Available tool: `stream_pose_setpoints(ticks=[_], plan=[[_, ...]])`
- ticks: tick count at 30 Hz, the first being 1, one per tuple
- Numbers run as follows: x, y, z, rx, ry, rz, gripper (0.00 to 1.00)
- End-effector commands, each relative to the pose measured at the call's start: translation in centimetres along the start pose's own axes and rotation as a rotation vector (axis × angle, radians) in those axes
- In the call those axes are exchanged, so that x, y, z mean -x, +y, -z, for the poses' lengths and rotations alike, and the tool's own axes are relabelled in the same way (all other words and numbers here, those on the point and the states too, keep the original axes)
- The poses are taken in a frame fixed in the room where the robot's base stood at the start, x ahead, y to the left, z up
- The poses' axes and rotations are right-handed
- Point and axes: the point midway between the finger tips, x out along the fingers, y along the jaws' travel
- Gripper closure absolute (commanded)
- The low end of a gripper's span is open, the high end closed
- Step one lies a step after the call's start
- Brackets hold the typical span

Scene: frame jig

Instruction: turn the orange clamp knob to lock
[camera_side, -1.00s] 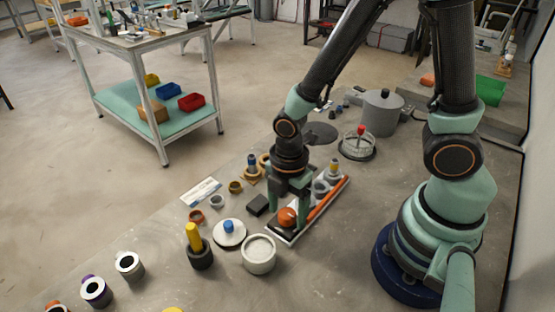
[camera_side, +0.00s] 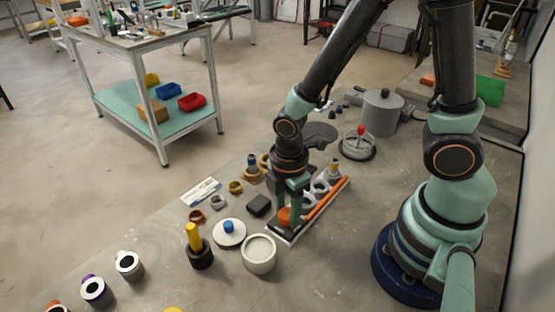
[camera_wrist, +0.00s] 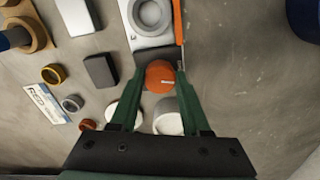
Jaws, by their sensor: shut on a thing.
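The orange clamp knob (camera_side: 285,217) sits at the near end of the frame jig (camera_side: 272,235), a pale tray with ring-shaped seats and an orange bar (camera_side: 327,197) along its right side. My gripper (camera_side: 291,212) points down over the knob, and its green fingers partly hide it in the side view. In the wrist view the knob (camera_wrist: 160,77) lies between the fingertips of my gripper (camera_wrist: 161,72), one finger on each side. A small pale mark shows on the knob top. The gripper is shut on the knob.
Left of the jig are a black block (camera_side: 259,205), a white disc with a blue knob (camera_side: 229,232), a white cup (camera_side: 259,253) and a yellow peg in a black holder (camera_side: 198,250). A grey pot (camera_side: 382,112) stands behind. Bare tabletop lies right of the jig.

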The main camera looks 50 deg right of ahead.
Motion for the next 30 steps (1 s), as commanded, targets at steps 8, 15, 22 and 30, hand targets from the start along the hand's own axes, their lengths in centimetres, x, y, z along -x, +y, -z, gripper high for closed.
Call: stream_pose_setpoints(ticks=[8, 15, 22, 30], plan=[[0.06, 0.01, 0.03, -0.261, 0.0, 0.0, 1.0], [0.06, 0.01, 0.04, -0.489, 0.0, 0.0, 1.0], [0.07, 0.02, 0.04, -0.707, 0.0, 0.0, 1.0], [0.08, 0.02, 0.04, -0.958, 0.0, 0.0, 1.0]])
